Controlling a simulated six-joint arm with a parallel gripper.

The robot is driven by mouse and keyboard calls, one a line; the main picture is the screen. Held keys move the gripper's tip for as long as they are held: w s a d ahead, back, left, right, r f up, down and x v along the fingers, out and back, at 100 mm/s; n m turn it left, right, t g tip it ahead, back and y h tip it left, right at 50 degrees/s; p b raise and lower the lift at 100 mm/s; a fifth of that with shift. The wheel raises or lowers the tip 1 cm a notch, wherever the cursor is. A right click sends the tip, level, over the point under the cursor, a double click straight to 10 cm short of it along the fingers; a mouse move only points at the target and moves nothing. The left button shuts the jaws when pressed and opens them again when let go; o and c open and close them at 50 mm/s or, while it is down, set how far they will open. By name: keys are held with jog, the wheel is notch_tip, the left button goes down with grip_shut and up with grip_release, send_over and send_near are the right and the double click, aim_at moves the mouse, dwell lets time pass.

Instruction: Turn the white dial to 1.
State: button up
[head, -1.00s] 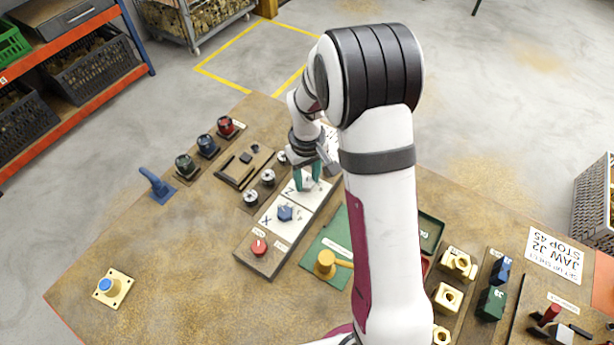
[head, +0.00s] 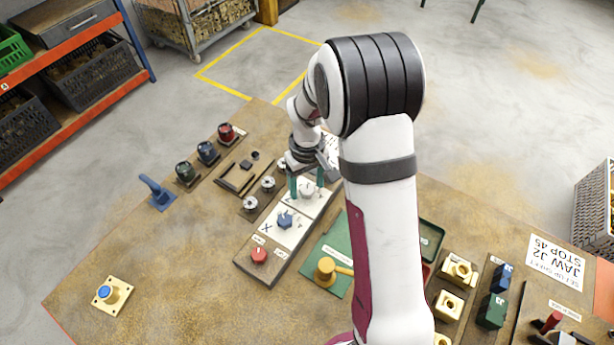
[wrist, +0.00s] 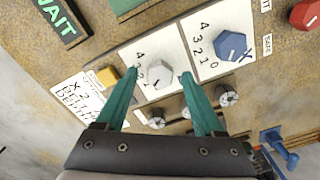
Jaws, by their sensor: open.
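The white dial (wrist: 160,73) sits on a white plate (wrist: 138,50) with printed numbers in the wrist view. It also shows in the head view (head: 306,188), partly behind my fingers. My gripper (wrist: 157,76) is open, with its green fingers on either side of the dial; I cannot tell whether they touch it. In the head view my gripper (head: 306,188) points down over the dial. Which number the dial points to is not clear.
A blue dial (wrist: 233,46) on its own numbered plate stands beside the white one. A red knob (head: 259,255) is at the panel's near end. Small round silver knobs (head: 268,183) line the panel's left side.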

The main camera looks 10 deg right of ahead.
aim_at(307, 189)
notch_tip(307, 189, up, 16)
jog(key=shift+f, duration=0.2)
jog(key=s+a+m+y, duration=0.1)
jog(key=s+a+m, duration=0.2)
jog(key=s, duration=2.3)
jog(key=m, duration=0.5)
jog(key=shift+s+r+m+y, duration=0.2)
jog(key=shift+m+y, duration=0.1)
jog(key=shift+y, duration=0.1)
